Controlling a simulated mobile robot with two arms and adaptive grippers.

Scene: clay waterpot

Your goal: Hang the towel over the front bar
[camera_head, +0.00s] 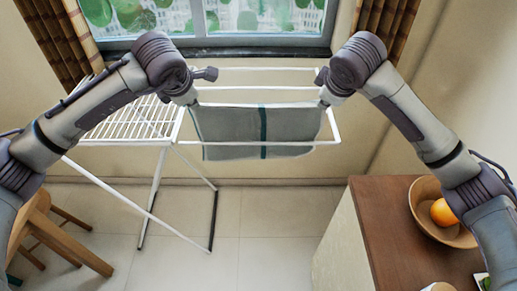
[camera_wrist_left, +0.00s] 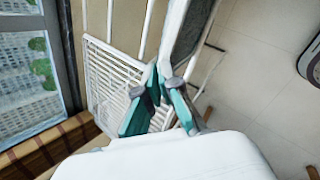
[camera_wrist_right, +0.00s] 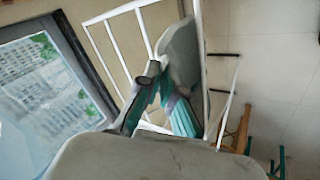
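The grey towel (camera_head: 228,126) with a dark teal stripe is stretched between my two grippers at the drying rack.
The white drying rack (camera_head: 157,185) has a slatted left wing (camera_head: 130,118) and bare bars behind the towel. A brown-topped cabinet (camera_head: 385,225) with a bowl (camera_head: 425,195) and an orange (camera_head: 443,212) stands at right. A wooden chair (camera_head: 60,240) is at lower left. The floor between is clear.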

